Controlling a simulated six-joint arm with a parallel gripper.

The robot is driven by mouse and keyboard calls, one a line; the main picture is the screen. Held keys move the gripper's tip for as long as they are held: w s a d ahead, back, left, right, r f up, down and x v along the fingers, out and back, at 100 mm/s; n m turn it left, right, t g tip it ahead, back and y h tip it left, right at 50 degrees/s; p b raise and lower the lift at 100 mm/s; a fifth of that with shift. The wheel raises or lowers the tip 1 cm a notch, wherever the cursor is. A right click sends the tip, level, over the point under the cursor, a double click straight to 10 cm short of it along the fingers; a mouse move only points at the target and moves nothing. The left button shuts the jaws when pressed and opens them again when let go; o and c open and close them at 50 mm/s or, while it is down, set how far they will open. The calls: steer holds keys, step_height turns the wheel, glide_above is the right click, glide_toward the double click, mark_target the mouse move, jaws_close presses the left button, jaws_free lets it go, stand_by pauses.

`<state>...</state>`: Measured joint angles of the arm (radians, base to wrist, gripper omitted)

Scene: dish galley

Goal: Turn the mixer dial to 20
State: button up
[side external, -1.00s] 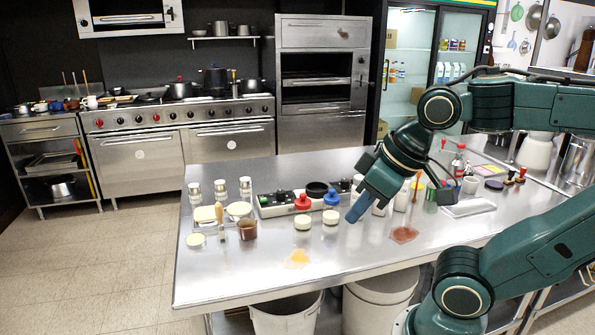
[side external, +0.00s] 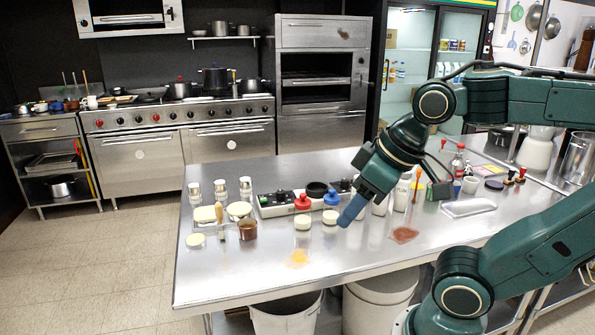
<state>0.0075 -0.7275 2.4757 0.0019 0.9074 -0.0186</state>
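A long pale panel unit (side external: 268,210) stands on the steel table, with a black block (side external: 284,196) bearing a small green spot and a round black dish (side external: 317,189) on it. A mixer dial with readable numbers cannot be made out; part of the unit's right end is hidden behind my gripper. My gripper (side external: 350,212) points down and left, its blue fingertips just right of the blue-topped bottle (side external: 331,198) and low over the table. No held object shows. The fingers overlap in this view, so I cannot tell whether they are open or shut.
A red-topped bottle (side external: 303,203), two small pale jars (side external: 302,223) and a brown pot (side external: 247,230) stand in front of the unit. White cups (side external: 402,195) stand close to my gripper's right.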

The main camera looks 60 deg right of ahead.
steer(key=w+d+r+n+g, duration=0.1)
steer(key=w+d+r, duration=0.15)
steer(key=w, duration=0.25)
steer(key=w+d+r+n, duration=0.1)
steer(key=w+d+r, duration=0.15)
steer(key=w, duration=0.25)
steer(key=n+g, duration=0.4)
steer(key=n, duration=0.1)
glide_above(281, 191)
step_height(281, 191, down, 11)
steer(key=shift+s+a+h, duration=0.15)
steer(key=shift+a+h, duration=0.15)
steer(key=shift+a, duration=0.1)
steer(key=f, duration=1.3)
steer(key=shift+d+f, duration=0.25)
steer(key=shift+f, duration=0.1)
steer(key=c, duration=1)
